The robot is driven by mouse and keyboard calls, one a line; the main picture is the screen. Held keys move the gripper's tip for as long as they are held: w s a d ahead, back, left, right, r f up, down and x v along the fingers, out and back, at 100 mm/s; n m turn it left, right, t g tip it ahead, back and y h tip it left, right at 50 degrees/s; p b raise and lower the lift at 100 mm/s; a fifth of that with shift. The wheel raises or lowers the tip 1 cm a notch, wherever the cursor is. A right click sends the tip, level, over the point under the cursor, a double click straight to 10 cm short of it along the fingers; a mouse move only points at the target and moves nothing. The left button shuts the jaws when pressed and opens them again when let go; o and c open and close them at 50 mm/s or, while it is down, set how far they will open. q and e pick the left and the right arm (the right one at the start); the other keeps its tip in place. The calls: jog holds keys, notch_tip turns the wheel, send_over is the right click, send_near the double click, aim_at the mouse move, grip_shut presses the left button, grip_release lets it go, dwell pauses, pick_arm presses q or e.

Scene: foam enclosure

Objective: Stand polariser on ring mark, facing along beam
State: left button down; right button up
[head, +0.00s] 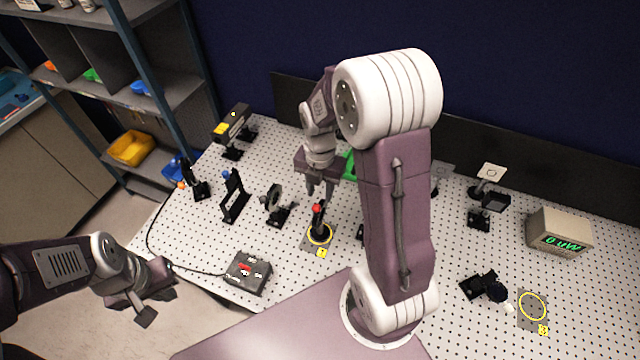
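A black post-mounted part with a red top (317,209) stands upright at a yellow ring mark (327,241) on a small tagged plate. I cannot tell whether it is the polariser or which way it faces. My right gripper (319,191) points down just above the red top, its fingers apart with nothing visible between them. A second yellow ring mark (532,307) at the right is bare. A dark round-headed mount (486,288) sits left of it. My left gripper (145,304) is off the board's front left edge; its finger gap is unclear.
The perforated board (200,238) carries a round mount (273,198), a black plate mount (234,196), a laser-like box (233,123) and a grey control box (247,272). A meter (560,232) stands at the right. My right arm hides the board's middle. Shelves stand at the left.

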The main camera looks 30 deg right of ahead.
jog(key=s+a+m, duration=0.2)
jog(key=s+m, duration=0.2)
jog(key=m, duration=0.9)
jog(key=s+a+m+t, duration=0.1)
jog(key=s+a+m, duration=0.2)
jog(key=m, duration=1)
jog(key=shift+s+r, duration=0.15)
jog(key=shift+s, duration=0.55)
